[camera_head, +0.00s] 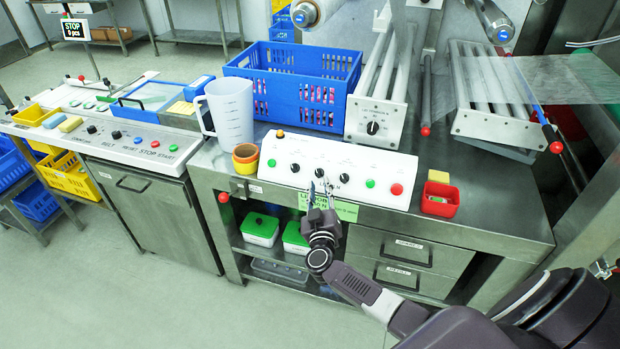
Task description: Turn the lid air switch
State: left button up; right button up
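A white control box (285,151) stands on the steel worktop. Its sloped face carries several black knobs, green buttons and a red button; the small labels are too blurred to tell which knob is the lid air switch. My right gripper (321,188) is in front of the box's lower edge, with its two thin fingers pointing up toward the face. The fingers are apart with nothing between them. One black knob (319,173) is just above the fingertips and another (344,178) is slightly to the right; I cannot tell whether either is touched. My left gripper is out of view.
A grey jug (229,112) and stacked orange-yellow cups (245,158) stand left of the box. A red bin (440,199) is at its right. A blue crate (300,84) and roller unit (378,112) stand behind. Drawers (404,249) are below.

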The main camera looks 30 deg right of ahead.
aim_at(318, 175)
jog(key=x, duration=0.4)
jog(key=shift+w+a+b, duration=0.1)
jog(key=shift+w+b, duration=0.1)
jog(key=shift+b, duration=0.1)
jog(key=shift+w+d, duration=0.2)
jog(key=shift+w, duration=0.15)
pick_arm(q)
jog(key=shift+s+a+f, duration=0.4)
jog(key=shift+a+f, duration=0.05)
pick_arm(e)
jog(key=shift+d, duration=0.1)
jog(key=c, duration=0.7)
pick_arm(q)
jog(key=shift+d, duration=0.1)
pick_arm(e)
grip_shut()
